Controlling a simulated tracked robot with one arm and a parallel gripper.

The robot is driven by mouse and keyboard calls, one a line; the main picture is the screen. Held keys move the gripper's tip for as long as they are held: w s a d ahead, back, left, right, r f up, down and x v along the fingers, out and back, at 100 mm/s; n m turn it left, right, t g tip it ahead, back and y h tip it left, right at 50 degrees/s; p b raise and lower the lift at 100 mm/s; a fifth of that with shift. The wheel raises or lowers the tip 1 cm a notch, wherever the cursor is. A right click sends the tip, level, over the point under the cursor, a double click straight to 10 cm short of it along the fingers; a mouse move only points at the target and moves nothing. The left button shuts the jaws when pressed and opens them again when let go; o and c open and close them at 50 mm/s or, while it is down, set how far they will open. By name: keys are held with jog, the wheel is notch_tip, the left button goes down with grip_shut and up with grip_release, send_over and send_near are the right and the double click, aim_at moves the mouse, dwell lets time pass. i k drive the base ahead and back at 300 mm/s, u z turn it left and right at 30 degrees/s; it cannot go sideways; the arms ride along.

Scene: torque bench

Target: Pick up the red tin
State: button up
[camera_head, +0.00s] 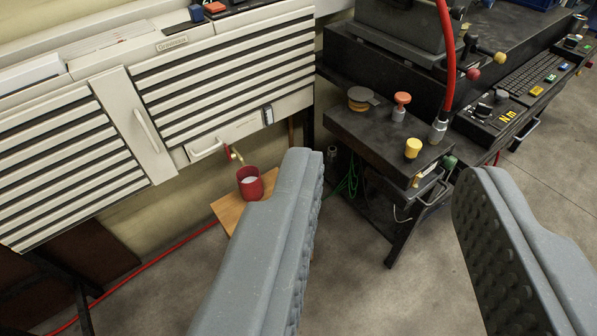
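In the picture, the tin lies just left of the left finger's tip, outside the gap between the fingers. The left finger hides part of the wooden surface. The tin looks farther away than the fingertips.
A cream drawer cabinet (228,75) stands behind and left of the tin. A black bench (365,135) with red and yellow knobs, and a thick red hose (449,60), stand to the right. A thin red hose (150,262) crosses the lower left. Grey floor (390,300) is clear between the fingers.

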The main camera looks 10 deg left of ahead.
aim_at(249, 179)
jog(key=z, duration=0.2)
jog(key=i, duration=1.3)
jog(key=u, duration=0.6)
